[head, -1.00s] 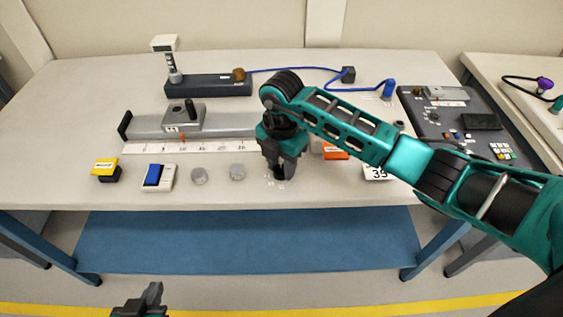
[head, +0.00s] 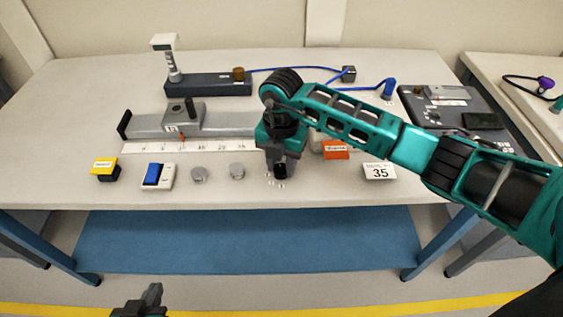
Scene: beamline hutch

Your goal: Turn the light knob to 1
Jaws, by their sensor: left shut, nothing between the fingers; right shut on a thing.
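My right gripper (head: 281,172) points down at the front of the table, right of the two grey discs. It is shut on a small dark knob (head: 280,171), which I take to be the light knob and which is mostly hidden between the fingers. Small pale scale marks (head: 273,184) show on the table around its front; their numbers are too small to read, and I cannot tell which one the knob points at. My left gripper (head: 148,299) is at the bottom edge, low in front of the table, shut and empty.
Left of the knob stand two grey discs (head: 237,171), a blue rocker switch (head: 152,175) and a yellow-topped box (head: 104,169). A grey rail with a slider (head: 184,116) lies behind.

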